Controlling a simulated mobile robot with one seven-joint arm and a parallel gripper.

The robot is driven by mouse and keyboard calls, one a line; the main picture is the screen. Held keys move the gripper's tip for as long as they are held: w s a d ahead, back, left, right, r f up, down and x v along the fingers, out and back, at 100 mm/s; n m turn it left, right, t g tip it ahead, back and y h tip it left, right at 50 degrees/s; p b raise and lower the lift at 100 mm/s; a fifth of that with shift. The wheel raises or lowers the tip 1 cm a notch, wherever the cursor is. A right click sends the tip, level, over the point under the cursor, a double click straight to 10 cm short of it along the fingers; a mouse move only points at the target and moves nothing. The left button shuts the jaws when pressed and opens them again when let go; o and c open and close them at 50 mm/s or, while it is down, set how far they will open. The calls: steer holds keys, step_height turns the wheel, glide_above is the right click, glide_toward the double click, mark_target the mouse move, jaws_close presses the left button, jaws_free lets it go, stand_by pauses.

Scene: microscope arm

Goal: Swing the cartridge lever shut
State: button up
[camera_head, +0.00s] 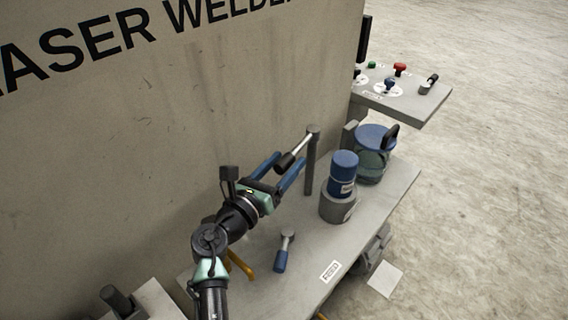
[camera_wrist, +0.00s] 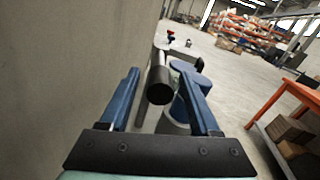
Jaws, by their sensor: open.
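A lever (camera_head: 299,146) with a pale metal rod and a thick dark grip juts from the top of an upright grey post (camera_head: 310,168) on the bench, pointing down-left toward my gripper. My gripper (camera_head: 290,160) is open, its two blue fingers on either side of the grip. In the wrist view the round dark grip end (camera_wrist: 160,92) shows between the fingers, apart from both as far as I can tell. A blue cartridge-like cylinder (camera_head: 343,166) stands upright in a round grey holder (camera_head: 337,207) right of the post. The pictures do not label which lever is the cartridge lever.
A short blue-handled lever (camera_head: 281,260) lies at the bench front. A jar with a blue lid (camera_head: 376,137) stands behind the cylinder. A small panel (camera_head: 422,103) with coloured knobs is at the back. The large welder wall (camera_head: 180,120) is close on the left.

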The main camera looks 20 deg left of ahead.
jaws_close()
stand_by(1.3)
